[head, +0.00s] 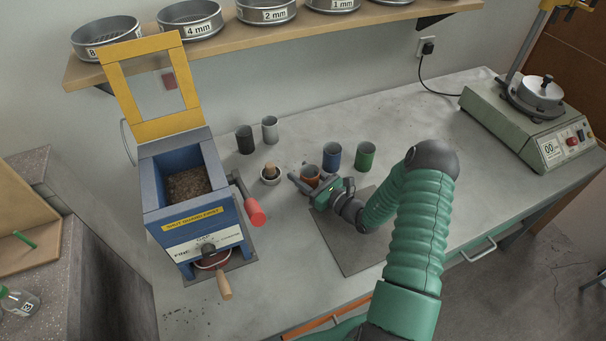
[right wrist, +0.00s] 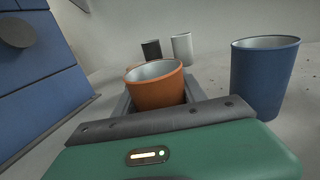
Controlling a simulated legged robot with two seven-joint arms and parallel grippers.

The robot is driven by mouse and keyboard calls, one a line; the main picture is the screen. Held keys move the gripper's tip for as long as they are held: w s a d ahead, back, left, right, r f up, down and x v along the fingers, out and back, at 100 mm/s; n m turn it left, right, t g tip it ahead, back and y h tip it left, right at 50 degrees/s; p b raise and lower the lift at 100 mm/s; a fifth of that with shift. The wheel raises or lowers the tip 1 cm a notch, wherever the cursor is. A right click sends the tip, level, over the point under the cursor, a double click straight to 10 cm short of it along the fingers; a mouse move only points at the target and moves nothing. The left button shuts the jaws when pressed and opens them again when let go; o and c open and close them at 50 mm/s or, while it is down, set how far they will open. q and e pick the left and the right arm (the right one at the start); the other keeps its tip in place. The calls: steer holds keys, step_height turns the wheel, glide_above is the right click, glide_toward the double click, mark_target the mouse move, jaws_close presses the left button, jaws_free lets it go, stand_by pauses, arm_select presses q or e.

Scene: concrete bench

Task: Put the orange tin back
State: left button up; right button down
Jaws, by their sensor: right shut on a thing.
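The orange tin (head: 310,172) is an open-topped cup on the bench, at the far left edge of the grey mat (head: 344,234). My right gripper (head: 314,185) is shut on it. In the right wrist view the orange tin (right wrist: 158,88) sits between the gripper's fingers, tilted in the picture, its inside pale and looking empty. Its base is hidden by the gripper, so I cannot tell whether it touches the bench. My left gripper is not in view.
A blue tin (head: 332,156) and a green tin (head: 365,155) stand close to the right. Black (head: 244,139) and grey (head: 269,130) tins stand behind left. A small bowl with a pestle (head: 270,175) is left, then the blue grinder (head: 190,220) with its lid up.

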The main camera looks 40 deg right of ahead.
steer(key=shift+a, duration=0.3)
steer(key=c, duration=1)
jaws_free()
steer(key=o, duration=0.3)
steer(key=shift+d, duration=0.15)
steer(key=shift+o, duration=0.2)
steer(key=shift+d+f, duration=0.1)
steer(key=shift+d, duration=0.05)
steer(key=s, duration=1.2)
steer(key=shift+d, duration=0.4)
